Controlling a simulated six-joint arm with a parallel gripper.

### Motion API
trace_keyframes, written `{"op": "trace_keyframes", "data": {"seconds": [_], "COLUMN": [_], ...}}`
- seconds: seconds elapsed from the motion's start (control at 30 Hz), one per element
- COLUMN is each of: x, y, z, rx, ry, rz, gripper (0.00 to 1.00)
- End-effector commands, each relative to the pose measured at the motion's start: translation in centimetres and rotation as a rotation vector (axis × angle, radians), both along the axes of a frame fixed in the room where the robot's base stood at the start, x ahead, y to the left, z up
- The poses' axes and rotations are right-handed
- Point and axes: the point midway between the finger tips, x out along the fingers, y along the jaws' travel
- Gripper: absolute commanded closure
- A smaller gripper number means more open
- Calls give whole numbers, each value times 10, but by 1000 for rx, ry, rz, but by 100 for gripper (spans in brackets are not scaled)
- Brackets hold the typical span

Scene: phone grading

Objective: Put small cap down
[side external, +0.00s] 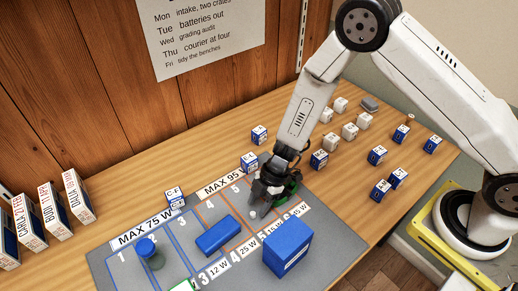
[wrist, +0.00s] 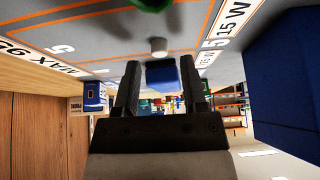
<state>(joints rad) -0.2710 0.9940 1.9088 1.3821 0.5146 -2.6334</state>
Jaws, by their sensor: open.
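The small cap is a little pale grey cylinder (side external: 253,214) on the grey mat, just in front of my gripper (side external: 260,200) in the side view. In the wrist view the cap (wrist: 159,46) stands on the mat beyond the fingertips. My gripper (wrist: 161,72) is open there, with nothing seen held between its two dark fingers. In the side view the gripper is low over the mat near the slot marked 5, and its fingers are partly hidden.
A flat blue block (side external: 218,236) lies left of the cap. A tall blue box (side external: 287,247) stands close in front. A green object (side external: 288,188) sits beside my gripper, partly hidden. A dark blue-green jar (side external: 150,254) stands on the mat (side external: 110,262) at left.

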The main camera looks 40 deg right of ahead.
Motion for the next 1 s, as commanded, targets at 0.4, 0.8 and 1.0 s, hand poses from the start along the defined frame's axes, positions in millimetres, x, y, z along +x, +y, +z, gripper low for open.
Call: {"op": "trace_keyframes", "data": {"seconds": [0.4,0.8,1.0], "x": [2,2,2], "y": [-27,-48,-51], "z": [48,85,90], "rx": [1,0,0], "ry": [-3,-3,0], "rz": [-2,-1,0], "gripper": [46,46,46]}}
